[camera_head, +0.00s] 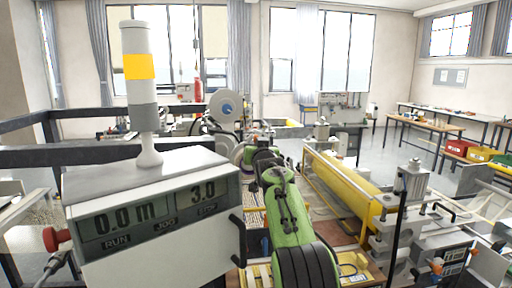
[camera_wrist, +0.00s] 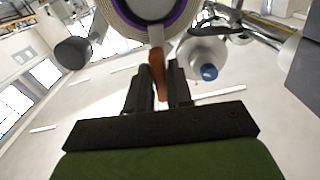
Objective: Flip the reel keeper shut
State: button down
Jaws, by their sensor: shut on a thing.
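In the wrist view, my gripper (camera_wrist: 160,82) is shut on a brown-orange lever-like piece, which I take for the reel keeper (camera_wrist: 157,62). The keeper runs up from between the two black fingers to the reel (camera_wrist: 120,45), a pale wound roll with a purple ring around a white centre, cut off by the top edge. In the head view my green arm reaches forward, and the purple-edged reel (camera_head: 237,152) shows just left of its far end. My fingertips and the keeper are hidden there.
A dark rounded part (camera_wrist: 74,52) is at left. A display box (camera_head: 155,215) and a yellow roller (camera_head: 345,182) flank my arm.

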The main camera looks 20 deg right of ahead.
jog(key=shift+r, duration=0.2)
dwell(0.3)
jog(key=c, duration=1.1)
grip_release()
jog(key=shift+s, duration=0.1)
jog(key=shift+f, duration=0.1)
jog(key=s+a+b, duration=0.3)
jog(key=s+b, duration=0.5)
jog(key=s, duration=0.7)
jog(key=shift+s+b, duration=0.25)
jog(key=shift+b, duration=0.15)
jog(key=shift+w+a, duration=0.1)
